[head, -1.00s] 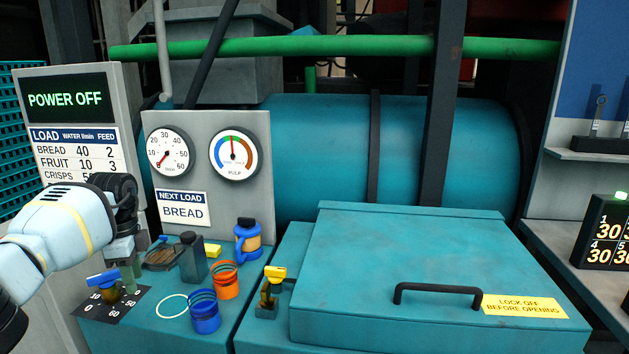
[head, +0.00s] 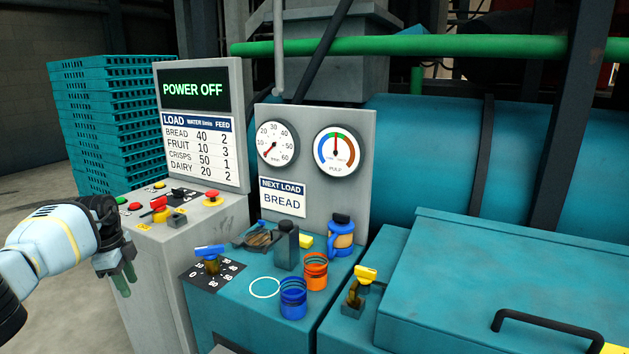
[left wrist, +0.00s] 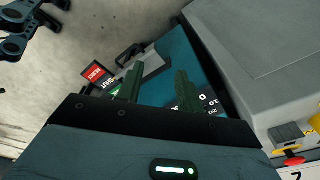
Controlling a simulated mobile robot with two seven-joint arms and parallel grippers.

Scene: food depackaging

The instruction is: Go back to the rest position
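My left gripper (head: 121,276) hangs at the left of the head view, in front of the grey control cabinet (head: 160,275) and clear of it. In the left wrist view its two green fingers (left wrist: 158,88) stand apart with nothing between them. The teal bench top (left wrist: 178,75) and part of its dial plate show beyond the fingers. In the head view the blue-handled valve (head: 209,256) stands on the dial plate, to the right of my left gripper and apart from it. My right gripper is in neither view.
The control cabinet's top carries several buttons and a red-handled switch (head: 159,208). Stacked teal crates (head: 108,125) stand behind. Open floor lies at the left.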

